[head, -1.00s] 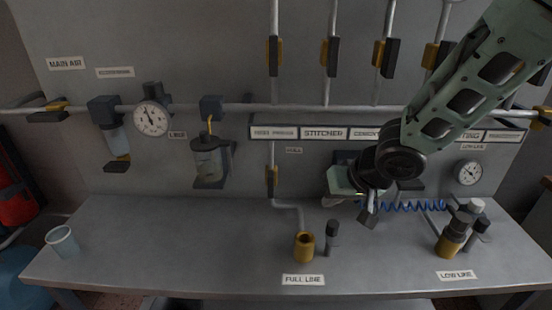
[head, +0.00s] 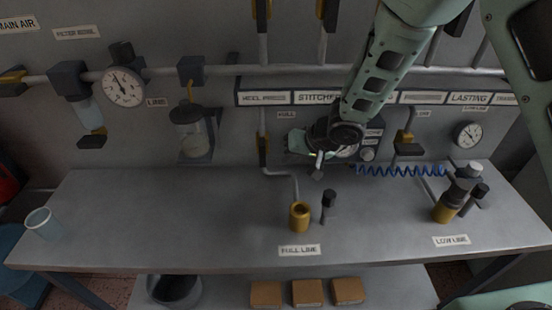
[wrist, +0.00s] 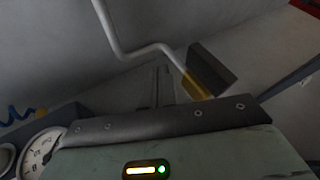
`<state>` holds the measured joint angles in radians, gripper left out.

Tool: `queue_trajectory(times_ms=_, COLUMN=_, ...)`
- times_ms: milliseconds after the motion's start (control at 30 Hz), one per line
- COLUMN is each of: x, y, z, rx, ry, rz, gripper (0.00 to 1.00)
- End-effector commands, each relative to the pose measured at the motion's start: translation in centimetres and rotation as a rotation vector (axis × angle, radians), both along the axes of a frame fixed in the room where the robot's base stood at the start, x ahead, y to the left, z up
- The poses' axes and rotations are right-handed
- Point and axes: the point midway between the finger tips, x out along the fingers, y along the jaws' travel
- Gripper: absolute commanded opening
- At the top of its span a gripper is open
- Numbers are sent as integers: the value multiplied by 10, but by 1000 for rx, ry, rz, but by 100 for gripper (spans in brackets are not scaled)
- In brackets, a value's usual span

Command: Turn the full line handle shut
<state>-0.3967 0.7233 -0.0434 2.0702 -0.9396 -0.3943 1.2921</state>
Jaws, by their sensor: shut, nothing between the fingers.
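The full line handle (head: 263,150) is a dark and yellow lever valve on the thin vertical pipe left of the small FULL label, above the brass FULL LINE outlet (head: 299,216). It looks upright, along its pipe. My gripper (head: 318,168) is shut and empty, to the right of the handle and apart from it, above the bench. In the wrist view a yellow and dark valve handle (wrist: 207,74) shows on a bent pipe, to the right of my narrow dark fingers (wrist: 162,85). Part of it is hidden behind my gripper body.
A gauge and regulator (head: 368,143) sit on the wall beside my gripper. A blue coiled hose (head: 400,171) runs to the right. A dark plug (head: 328,205) stands by the FULL LINE outlet. A glass lubricator (head: 193,132) hangs to the left. The bench's left-middle is clear.

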Motion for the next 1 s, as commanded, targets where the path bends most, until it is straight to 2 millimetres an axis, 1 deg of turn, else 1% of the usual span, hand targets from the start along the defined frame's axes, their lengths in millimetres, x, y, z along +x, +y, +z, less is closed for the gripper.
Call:
queue_trajectory(times_ms=33, x=0, y=10, z=3, rx=-1, ry=0, rz=4, gripper=0)
queue_trajectory(times_ms=100, x=0, y=20, z=3, rx=0, ry=-1, rz=5, gripper=0)
queue_trajectory(times_ms=200, x=0, y=30, z=3, rx=-1, ry=0, rz=3, gripper=0)
queue_trajectory(times_ms=333, x=1, y=38, z=2, rx=1, ry=0, rz=1, gripper=0)
queue_trajectory(times_ms=767, x=1, y=39, z=2, rx=1, ry=0, rz=-1, gripper=0)
queue_trajectory(times_ms=1000, x=1, y=38, z=-1, rx=46, ry=0, rz=-3, gripper=0)
